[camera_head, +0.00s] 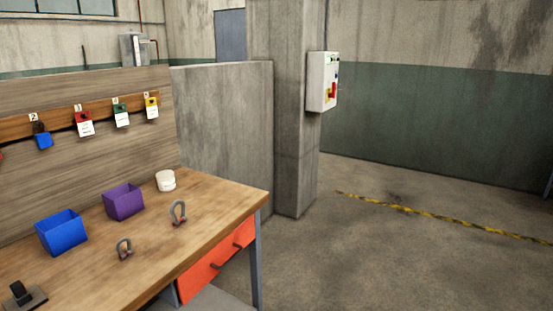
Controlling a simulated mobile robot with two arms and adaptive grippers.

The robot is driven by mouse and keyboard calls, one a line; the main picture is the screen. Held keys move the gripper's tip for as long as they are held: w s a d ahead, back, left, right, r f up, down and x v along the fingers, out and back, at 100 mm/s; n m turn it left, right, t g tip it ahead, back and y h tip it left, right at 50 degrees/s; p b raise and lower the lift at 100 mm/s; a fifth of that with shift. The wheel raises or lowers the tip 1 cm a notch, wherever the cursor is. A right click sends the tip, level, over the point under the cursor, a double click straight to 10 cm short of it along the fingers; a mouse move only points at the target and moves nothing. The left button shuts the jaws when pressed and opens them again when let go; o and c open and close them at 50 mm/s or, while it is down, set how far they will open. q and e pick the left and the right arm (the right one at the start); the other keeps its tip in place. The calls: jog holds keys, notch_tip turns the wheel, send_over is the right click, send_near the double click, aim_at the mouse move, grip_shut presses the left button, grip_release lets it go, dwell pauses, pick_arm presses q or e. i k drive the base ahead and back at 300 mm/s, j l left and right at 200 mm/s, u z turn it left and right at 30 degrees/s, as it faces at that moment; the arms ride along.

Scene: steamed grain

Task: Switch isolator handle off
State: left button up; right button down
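A white isolator box (322,82) is mounted on the side of a concrete pillar, right of the middle of the head view. Its handle (331,92) is red with yellow around it, on the box's right-facing front. The box is seen at a slant and small, so I cannot tell the handle's exact position. Neither of my grippers is in view.
A wooden workbench (215,199) with a red drawer fills the lower left. A blue bin (62,232), a purple bin (123,201), a white cup (166,181) and metal shackles (178,213) stand on it. Open floor (400,250) with yellow-black tape (430,213) lies right.

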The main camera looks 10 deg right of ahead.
aim_at(330, 95)
jog(key=i+l+z, duration=0.25)
jog(key=i+z, duration=0.25)
jog(key=i, duration=0.3)
jog(key=i+j+z, duration=0.1)
jog(key=i+z, duration=0.4)
jog(key=i, duration=0.3)
jog(key=i+u, duration=0.15)
jog(key=i, duration=0.45)
jog(key=i+l+u, duration=0.2)
jog(key=i, duration=0.35)
jog(key=i+l+u, duration=0.15)
jog(key=i, duration=0.45)
jog(key=i+j+u, duration=0.15)
jog(key=i, duration=0.3)
jog(key=i+j+u, duration=0.15)
jog(key=i, duration=0.35)
jog(key=i+j+u, duration=0.1)
jog(key=i, duration=0.35)
